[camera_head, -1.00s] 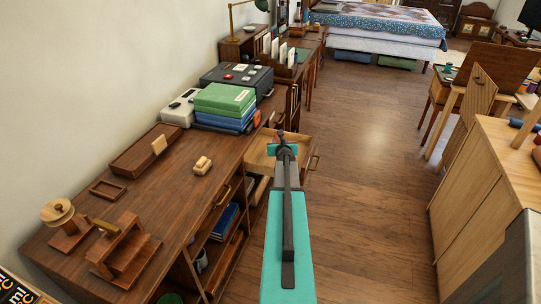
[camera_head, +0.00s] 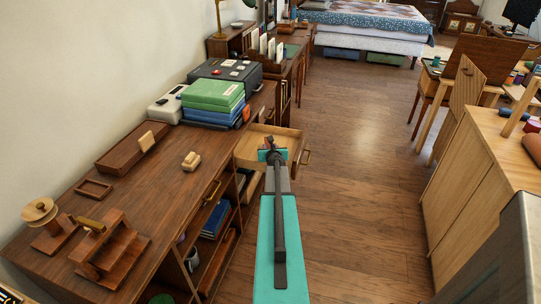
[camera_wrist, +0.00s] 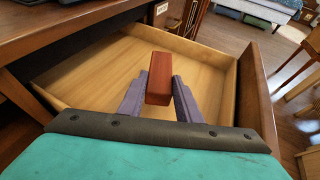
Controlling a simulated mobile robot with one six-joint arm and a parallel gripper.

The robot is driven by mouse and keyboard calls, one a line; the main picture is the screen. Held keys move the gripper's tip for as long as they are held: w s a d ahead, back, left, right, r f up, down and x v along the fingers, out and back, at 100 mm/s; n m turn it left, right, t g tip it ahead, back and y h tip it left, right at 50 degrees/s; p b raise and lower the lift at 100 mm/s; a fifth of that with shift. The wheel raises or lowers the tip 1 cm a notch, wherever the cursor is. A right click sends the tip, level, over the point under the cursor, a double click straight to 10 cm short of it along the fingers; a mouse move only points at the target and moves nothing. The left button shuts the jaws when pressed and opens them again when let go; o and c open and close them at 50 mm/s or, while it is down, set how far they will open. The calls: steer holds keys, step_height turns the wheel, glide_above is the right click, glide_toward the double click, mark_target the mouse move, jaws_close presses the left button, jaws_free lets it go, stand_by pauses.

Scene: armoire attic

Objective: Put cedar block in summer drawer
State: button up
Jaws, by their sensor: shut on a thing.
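The cedar block (camera_wrist: 159,80) is a small red-brown block in the wrist view. My gripper (camera_wrist: 160,92) is shut on it, one purple-grey finger on each side. The block is in front of the open drawer's light wooden interior (camera_wrist: 105,72); I cannot tell how high above its floor the block is. In the head view the open drawer (camera_head: 288,142) sticks out from the right side of the dark wooden desk (camera_head: 150,190). My gripper (camera_head: 270,150) is over the drawer there, and my arm hides part of it and the block. No drawer label is readable.
On the desk are a green and blue book stack (camera_head: 213,95), a dark case (camera_head: 235,72), a small pale block (camera_head: 191,161) and a wooden stand (camera_head: 110,245). A light wooden cabinet (camera_head: 470,170) stands at right. The floor (camera_head: 360,150) between is clear.

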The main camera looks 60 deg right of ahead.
steer(key=shift+f, duration=0.1)
steer(key=shift+f+b, duration=1.3)
steer(key=shift+f, duration=0.5)
steer(key=shift+f, duration=0.1)
steer(key=o, duration=1.1)
steer(key=shift+v, duration=6.05)
